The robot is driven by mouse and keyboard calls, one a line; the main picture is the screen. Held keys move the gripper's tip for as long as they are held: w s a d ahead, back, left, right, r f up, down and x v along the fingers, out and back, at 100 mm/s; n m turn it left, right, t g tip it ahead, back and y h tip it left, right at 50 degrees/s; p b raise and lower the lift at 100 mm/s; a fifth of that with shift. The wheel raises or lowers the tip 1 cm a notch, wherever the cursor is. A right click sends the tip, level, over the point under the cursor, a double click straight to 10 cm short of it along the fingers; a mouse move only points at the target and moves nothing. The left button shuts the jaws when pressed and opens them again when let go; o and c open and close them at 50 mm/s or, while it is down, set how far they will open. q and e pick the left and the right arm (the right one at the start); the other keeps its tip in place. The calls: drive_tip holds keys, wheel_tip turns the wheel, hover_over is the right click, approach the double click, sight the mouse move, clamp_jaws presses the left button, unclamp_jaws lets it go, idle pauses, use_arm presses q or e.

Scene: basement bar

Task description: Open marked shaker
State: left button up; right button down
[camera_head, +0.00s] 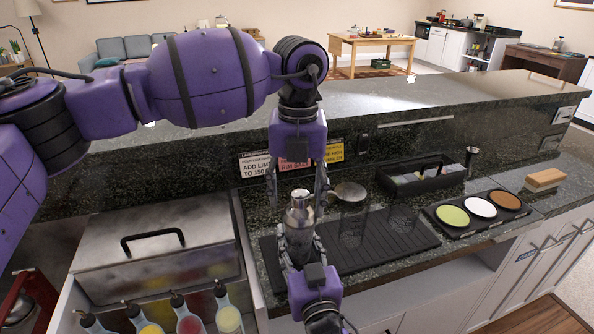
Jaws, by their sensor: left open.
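The silver shaker (299,222) is upright over the black ribbed bar mat (395,250), with a narrower cap on top. I cannot tell whether its base touches the mat, and no mark shows on it. My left gripper (297,195) points down from above. It is open, with one finger on each side of the shaker's cap. My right gripper (301,249) comes up from the front edge, with its fingers on both sides of the shaker's lower body, appearing closed on it. The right gripper hides the shaker's base.
Clear glasses (352,228) and a round metal strainer (349,192) are close right of the shaker. Behind are sign cards (294,162) and a black caddy (421,178). A rimmer tray (479,211) lies right. A lidded steel bin (155,250) and several bottles (188,318) are left.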

use_arm(q)
drive_tip(key=shift+f, duration=0.95)
use_arm(e)
drive_tip(key=shift+f, duration=0.1)
use_arm(q)
drive_tip(key=c, duration=1.3)
drive_tip(key=shift+r, duration=0.1)
drive_tip(key=shift+r, duration=1.05)
drive_tip(key=shift+r, duration=0.1)
